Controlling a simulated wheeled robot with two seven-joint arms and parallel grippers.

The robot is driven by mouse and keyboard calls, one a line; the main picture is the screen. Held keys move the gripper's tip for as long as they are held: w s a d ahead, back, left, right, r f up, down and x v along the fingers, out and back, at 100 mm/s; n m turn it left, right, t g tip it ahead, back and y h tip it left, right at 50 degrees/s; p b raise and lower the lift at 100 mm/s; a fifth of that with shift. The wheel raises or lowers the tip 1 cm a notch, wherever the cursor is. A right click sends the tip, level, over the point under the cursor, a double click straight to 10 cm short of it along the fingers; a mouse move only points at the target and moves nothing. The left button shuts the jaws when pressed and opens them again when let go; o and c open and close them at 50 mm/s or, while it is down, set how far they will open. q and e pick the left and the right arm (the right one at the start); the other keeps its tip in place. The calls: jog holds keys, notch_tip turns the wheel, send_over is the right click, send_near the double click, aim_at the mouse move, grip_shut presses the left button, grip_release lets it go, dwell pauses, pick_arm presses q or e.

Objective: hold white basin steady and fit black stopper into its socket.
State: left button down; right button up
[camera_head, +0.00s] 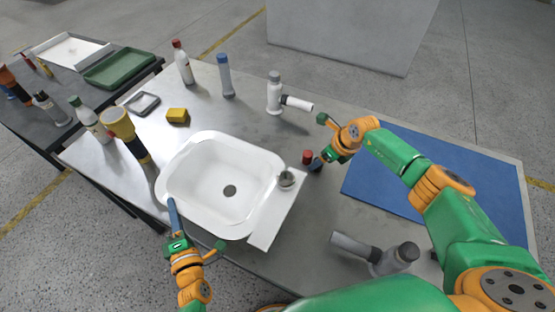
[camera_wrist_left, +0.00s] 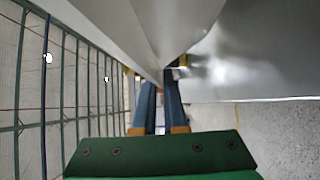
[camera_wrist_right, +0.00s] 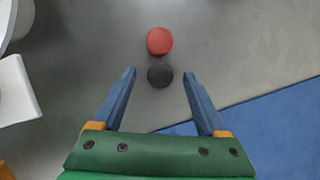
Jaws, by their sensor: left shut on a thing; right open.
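The white basin (camera_head: 205,147) stands on the metal table, with a dark round drain hole (camera_head: 229,191) in its floor. My left gripper (camera_head: 172,203) is shut on the basin's near left rim; its fingers meet a pale wall (camera_wrist_left: 145,35) in the left wrist view. The black stopper (camera_wrist_right: 160,75) lies on the table in the right wrist view, just nearer than a red round piece (camera_wrist_right: 159,41). My right gripper (camera_wrist_right: 160,74) is open, with its fingertips on either side of the stopper, apart from it. In the head view the right fingers (camera_head: 316,164) hide most of the stopper.
A white ledge (camera_head: 273,223) with a metal fitting (camera_head: 286,178) adjoins the basin's right side. A blue mat (camera_head: 470,180) lies to the right. Bottles, a yellow block (camera_head: 178,116) and a flashlight (camera_head: 122,128) stand left and behind. A grey showerhead-like tool (camera_head: 395,258) lies in front.

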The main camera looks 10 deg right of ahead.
jog(key=shift+x, duration=1.15)
grip_shut()
notch_tip(320, 180, up, 10)
jog(key=s+a+r+n+g+y, duration=0.2)
jog(key=s+a+r+n, duration=0.6)
jog(key=a+r, duration=0.35)
jog(key=shift+g, duration=0.3)
jog(key=f, duration=0.6)
jog(key=s+a+f, duration=0.1)
jog(key=f, duration=0.2)
jog(key=shift+f, duration=0.55)
jog(key=shift+c, duration=0.6)
grip_release()
